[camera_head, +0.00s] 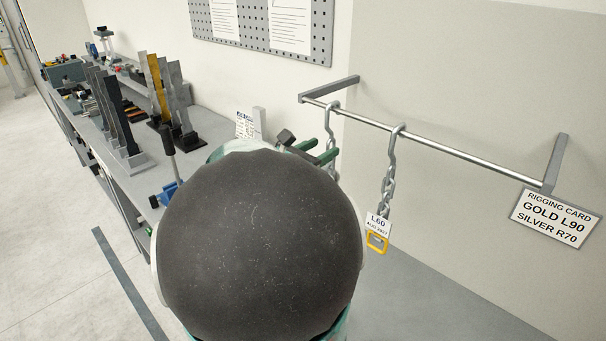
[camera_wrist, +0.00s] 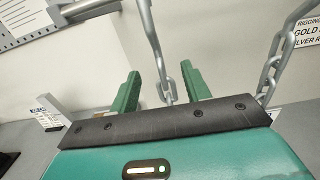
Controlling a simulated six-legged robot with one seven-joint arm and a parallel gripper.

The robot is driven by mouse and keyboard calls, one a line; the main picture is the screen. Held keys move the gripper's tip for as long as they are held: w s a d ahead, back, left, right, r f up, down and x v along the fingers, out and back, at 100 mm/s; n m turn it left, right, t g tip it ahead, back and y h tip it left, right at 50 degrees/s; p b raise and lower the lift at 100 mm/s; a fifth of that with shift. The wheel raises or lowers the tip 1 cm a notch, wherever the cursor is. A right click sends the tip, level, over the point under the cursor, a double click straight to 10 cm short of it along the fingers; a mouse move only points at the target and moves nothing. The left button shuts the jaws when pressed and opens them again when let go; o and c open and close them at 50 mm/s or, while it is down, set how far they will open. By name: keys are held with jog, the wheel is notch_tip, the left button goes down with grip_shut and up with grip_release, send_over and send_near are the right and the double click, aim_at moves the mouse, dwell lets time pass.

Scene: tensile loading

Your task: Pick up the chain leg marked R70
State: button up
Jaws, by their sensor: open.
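Two chain legs hang by hooks from a wall rail. The left chain leg (camera_head: 330,118) is partly hidden behind my arm and gripper, and no tag on it can be read. In the wrist view this chain leg (camera_wrist: 152,33) runs down between my two green fingers, with a gap on each side. My gripper (camera_head: 322,148) is open around it; the fingers also show in the wrist view (camera_wrist: 160,70). The right chain leg (camera_head: 389,180) carries a white tag reading L60 and a yellow end link. It also shows at the right of the wrist view (camera_wrist: 274,62).
The rail (camera_head: 450,152) is fixed to the wall by brackets. A rigging card (camera_head: 556,217) at its right reads GOLD L90, SILVER R70. A grey bench (camera_head: 212,120) with upright plates and tools stands at left. A pegboard (camera_head: 322,35) hangs above.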

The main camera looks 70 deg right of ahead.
jog(key=x, duration=0.6)
jog(key=shift+s+r, duration=0.1)
jog(key=shift+r, duration=0.05)
jog(key=shift+c, duration=0.2)
grip_shut()
jog(key=shift+r, duration=0.1)
dwell(1.0)
